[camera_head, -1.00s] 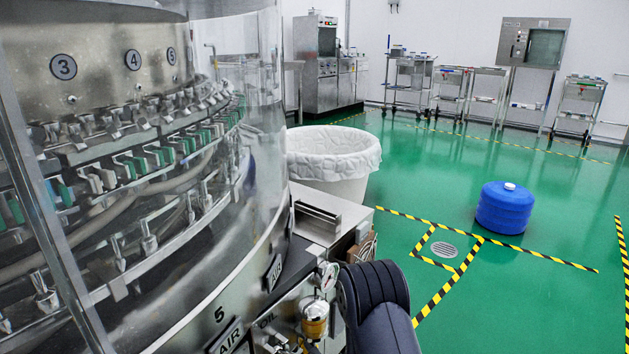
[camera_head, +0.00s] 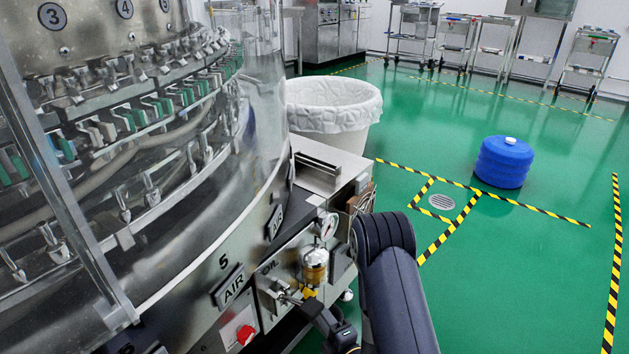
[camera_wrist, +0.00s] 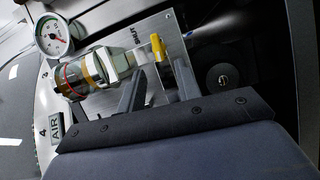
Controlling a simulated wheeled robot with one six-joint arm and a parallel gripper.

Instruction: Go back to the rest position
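My gripper (camera_wrist: 159,80) shows in the wrist view with its two grey fingers apart and nothing held between them. The rotary washer's filter unit, with a brass and clear bowl (camera_head: 315,266), is on the machine's front panel in the head view. It also shows in the wrist view (camera_wrist: 98,70), left of the fingers, under a round pressure gauge (camera_wrist: 54,35). A small yellow valve handle (camera_wrist: 158,46) appears just beyond the fingertips; I cannot tell whether they touch it. In the head view my dark arm comes up from the bottom, and the fingers are hard to make out.
The glass-walled washer (camera_head: 150,150) fills the left. A red button (camera_head: 245,335) is low on its panel. A lined white bin (camera_head: 330,112) stands behind.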

